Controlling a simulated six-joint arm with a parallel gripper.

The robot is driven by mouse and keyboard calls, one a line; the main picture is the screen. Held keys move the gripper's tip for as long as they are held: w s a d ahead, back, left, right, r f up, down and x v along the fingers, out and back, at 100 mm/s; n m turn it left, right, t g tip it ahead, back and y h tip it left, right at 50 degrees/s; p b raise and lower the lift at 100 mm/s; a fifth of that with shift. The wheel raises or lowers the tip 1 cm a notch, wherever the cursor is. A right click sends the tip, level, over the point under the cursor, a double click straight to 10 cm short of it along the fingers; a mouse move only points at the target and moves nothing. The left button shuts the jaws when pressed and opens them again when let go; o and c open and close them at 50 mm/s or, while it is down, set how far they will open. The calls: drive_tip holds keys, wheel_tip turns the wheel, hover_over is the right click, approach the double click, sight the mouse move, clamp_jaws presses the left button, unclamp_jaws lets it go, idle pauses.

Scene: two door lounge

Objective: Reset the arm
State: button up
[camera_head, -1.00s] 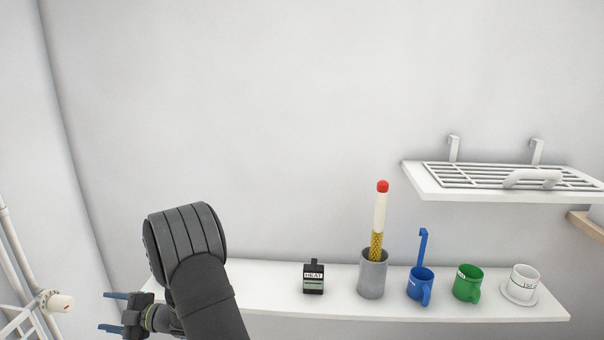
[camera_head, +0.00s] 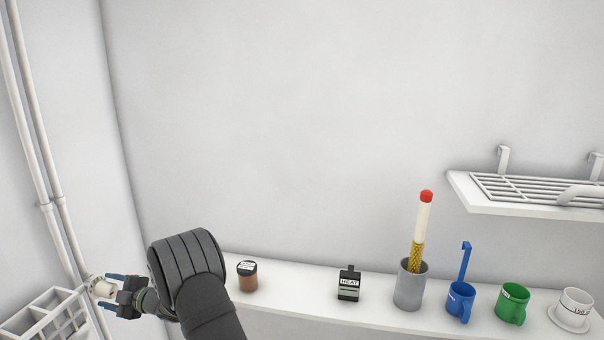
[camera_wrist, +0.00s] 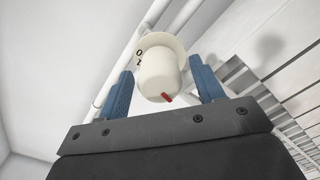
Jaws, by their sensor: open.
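My gripper (camera_head: 108,291) is at the lower left, its blue fingers pointing left and spread apart. A cream knob (camera_head: 103,288) on the wall pipe appears between or just beyond the fingertips. In the wrist view my open gripper (camera_wrist: 165,78) has one blue finger at each side of the knob (camera_wrist: 158,74), which has a red mark and small dark digits. Gaps show beside the knob, and I cannot tell whether either finger touches it. The jaws hold nothing.
White pipes (camera_head: 47,165) run down the left wall above a white compartment rack (camera_head: 50,318). The shelf (camera_head: 310,299) holds a brown jar (camera_head: 247,279), a HEAT box (camera_head: 349,285), a grey holder (camera_head: 410,288), a blue mug (camera_head: 460,301), a green mug (camera_head: 512,304) and a white cup (camera_head: 573,309). A wire rack (camera_head: 530,190) hangs right.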

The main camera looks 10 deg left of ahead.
drive_tip(key=d, duration=1.8)
drive_tip(key=a, duration=1.8)
drive_tip(key=shift+a, duration=0.1)
drive_tip(key=shift+m, duration=0.6)
drive_tip(key=m, duration=0.4)
drive_tip(key=shift+m, duration=0.4)
drive_tip(key=m, duration=0.6)
drive_tip(key=shift+w+d, duration=0.1)
drive_tip(key=shift+d, duration=1.15)
